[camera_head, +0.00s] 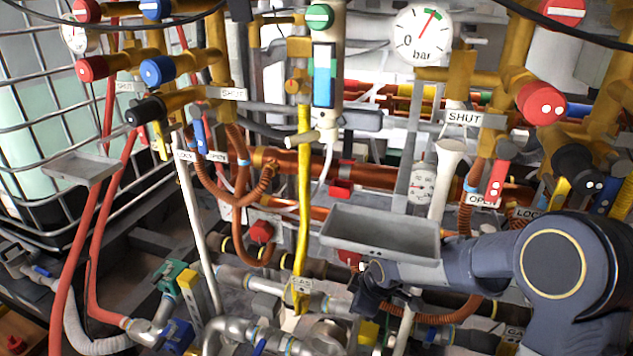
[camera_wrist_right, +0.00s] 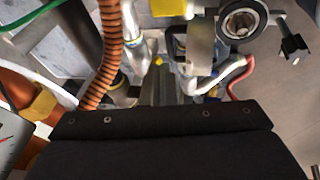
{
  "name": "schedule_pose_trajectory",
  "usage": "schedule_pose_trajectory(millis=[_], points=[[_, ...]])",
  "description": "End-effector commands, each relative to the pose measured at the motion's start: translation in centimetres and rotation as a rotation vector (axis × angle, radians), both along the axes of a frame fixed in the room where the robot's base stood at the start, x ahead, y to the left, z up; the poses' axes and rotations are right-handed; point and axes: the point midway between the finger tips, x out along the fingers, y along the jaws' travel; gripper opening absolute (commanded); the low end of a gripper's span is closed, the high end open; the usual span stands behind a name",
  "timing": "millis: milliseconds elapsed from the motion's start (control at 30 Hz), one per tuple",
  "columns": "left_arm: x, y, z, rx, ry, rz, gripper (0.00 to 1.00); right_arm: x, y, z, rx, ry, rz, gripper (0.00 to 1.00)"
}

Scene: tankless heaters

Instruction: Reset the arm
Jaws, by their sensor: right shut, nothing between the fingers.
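My right arm (camera_head: 480,262) comes in from the right in the head view, bent at a large dark joint, and reaches left below a grey tray. My right gripper (camera_head: 368,300) is low among the pipes at the arm's end, partly hidden and small. In the right wrist view its dark housing fills the lower part, and the narrow fingers (camera_wrist_right: 160,88) beyond it are together with nothing between them. My left arm and gripper are not in view.
Pipes and valves crowd the space around the arm. The grey tray (camera_head: 381,233) is just above the forearm. A corrugated orange hose (camera_wrist_right: 112,45) runs close by in the wrist view. A pressure gauge (camera_head: 423,34) is high up. A caged tank (camera_head: 50,110) stands left.

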Motion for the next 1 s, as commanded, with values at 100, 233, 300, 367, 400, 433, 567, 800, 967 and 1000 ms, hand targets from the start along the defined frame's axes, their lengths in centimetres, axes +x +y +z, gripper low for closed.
schedule_pose_trajectory(millis=[100, 233, 300, 367, 400, 433, 567, 800, 967, 1000], points=[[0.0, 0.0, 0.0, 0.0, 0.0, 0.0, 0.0, -1.0, -1.2, 1.7, 0.033, 0.002, -0.069, 0.0], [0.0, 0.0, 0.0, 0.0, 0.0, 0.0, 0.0, -4.4, -3.8, 5.6, 0.122, 0.021, -0.245, 0.0], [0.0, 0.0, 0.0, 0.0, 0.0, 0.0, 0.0, -7.2, -5.3, 7.8, 0.188, 0.039, -0.369, 0.0], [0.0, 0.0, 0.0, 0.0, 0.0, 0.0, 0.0, -9.8, -6.3, 9.3, 0.245, 0.057, -0.469, 0.0], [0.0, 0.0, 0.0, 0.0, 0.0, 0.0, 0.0, -11.6, -6.8, 10.1, 0.282, 0.067, -0.534, 0.0], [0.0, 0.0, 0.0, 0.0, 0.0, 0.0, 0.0, -12.9, -7.2, 10.7, 0.31, 0.076, -0.582, 0.0], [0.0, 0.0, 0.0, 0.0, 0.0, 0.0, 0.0, -18.1, -7.9, 12.1, 0.418, 0.112, -0.761, 0.0], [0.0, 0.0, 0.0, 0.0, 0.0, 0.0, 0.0, -24.2, -7.8, 12.6, 0.554, 0.154, -0.969, 0.0], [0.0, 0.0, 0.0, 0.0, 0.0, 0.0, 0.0, -27.2, -7.3, 12.2, 0.626, 0.176, -1.073, 0.0], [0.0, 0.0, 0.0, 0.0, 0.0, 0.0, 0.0, -27.8, -7.2, 12.1, 0.641, 0.181, -1.097, 0.0]])
